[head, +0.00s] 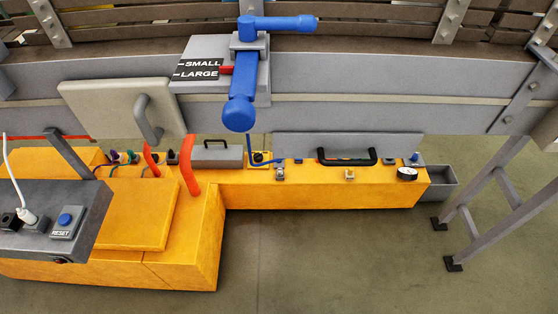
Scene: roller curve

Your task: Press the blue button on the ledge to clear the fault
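A smaller blue button-like part (415,157) stands at the right end of the long yellow ledge (320,190), beside a round gauge. I cannot tell from this view whether either is pressed. Neither of my grippers is in view.
A blue lever (240,95) beside a SMALL/LARGE label hangs from the grey conveyor frame. Orange handles (190,175), a black handle (347,157) and a white cable (10,175) stand out. A grey leg frame (490,205) is at right. The front floor is clear.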

